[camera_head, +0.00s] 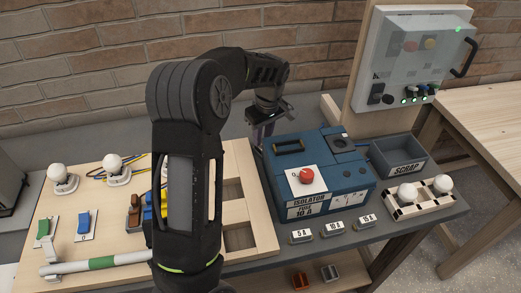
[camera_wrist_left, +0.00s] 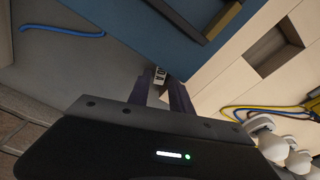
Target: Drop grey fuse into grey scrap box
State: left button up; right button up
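My left gripper (camera_head: 259,140) reaches over the bench behind the left back corner of the blue isolator box (camera_head: 345,185). In the left wrist view its fingers (camera_wrist_left: 166,82) are closed about a small pale grey piece with dark lettering, seemingly the grey fuse (camera_wrist_left: 158,75). Most of the fuse is hidden between the fingers, and I cannot see it in the head view. The grey scrap box (camera_head: 404,167), labelled SCRAP, stands open at the right of the isolator box, well apart from the gripper. My right gripper is not in view.
A red knob (camera_head: 306,176) tops the isolator box. Three labelled fuse blocks (camera_head: 333,229) line the front edge. A lamp stand (camera_head: 418,199) is before the scrap box. A wooden panel board (camera_head: 100,205) lies left. A grey cabinet (camera_head: 420,65) rises behind.

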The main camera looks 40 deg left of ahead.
aim_at(260, 150)
pick_arm(q)
jog(key=f, duration=0.1)
jog(key=f+p, duration=0.1)
jog(key=f, duration=0.2)
jog(key=shift+a+f, duration=0.2)
jog(key=shift+a, duration=0.15)
jog(key=shift+c, duration=0.5)
grip_shut()
